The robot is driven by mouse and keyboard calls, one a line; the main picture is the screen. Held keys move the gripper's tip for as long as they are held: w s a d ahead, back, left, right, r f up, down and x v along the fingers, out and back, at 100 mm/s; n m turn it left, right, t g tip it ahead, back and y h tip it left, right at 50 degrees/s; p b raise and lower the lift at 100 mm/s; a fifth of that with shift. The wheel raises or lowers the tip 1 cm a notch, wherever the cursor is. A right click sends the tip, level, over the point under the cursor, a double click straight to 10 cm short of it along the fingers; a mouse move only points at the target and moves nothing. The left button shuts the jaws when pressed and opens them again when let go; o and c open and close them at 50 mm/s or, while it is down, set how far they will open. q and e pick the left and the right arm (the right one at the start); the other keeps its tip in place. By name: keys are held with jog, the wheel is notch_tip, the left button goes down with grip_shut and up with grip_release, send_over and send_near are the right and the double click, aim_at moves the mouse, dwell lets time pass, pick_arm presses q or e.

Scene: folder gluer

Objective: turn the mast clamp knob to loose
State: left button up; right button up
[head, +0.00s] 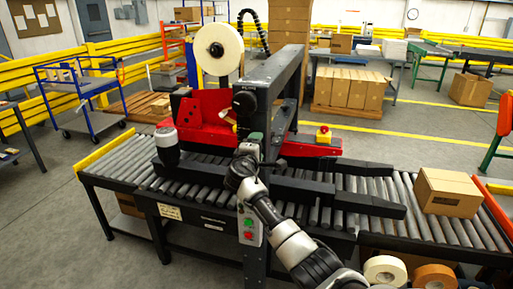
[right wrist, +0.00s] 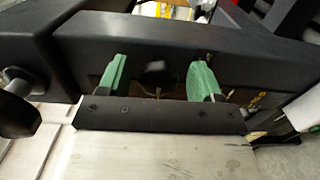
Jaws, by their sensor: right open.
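The mast clamp knob (head: 244,102) is a black round knob on the front of the dark mast, with small pale marking just above it. In the right wrist view a dark round knob (right wrist: 157,73) sits between my green fingertips, with a pale tick beside it. My right gripper (head: 254,138) reaches up from the lower right and appears just below the knob in the head view. In the wrist view the right gripper (right wrist: 160,80) is open, with a gap visible on each side of the knob. The knob's setting is too small to read. My left gripper is not in view.
Another black knob on a metal shaft (right wrist: 18,112) is left in the wrist view. A tape roll (head: 219,50) tops the red and black machine. The roller conveyor (head: 350,205) runs beneath, with a carton (head: 447,192) at right. Black side bars flank the machine.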

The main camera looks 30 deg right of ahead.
jog(key=b+v, duration=0.2)
jog(key=v, duration=0.8)
jog(key=shift+s+a, duration=0.2)
jog(key=shift+a, duration=0.1)
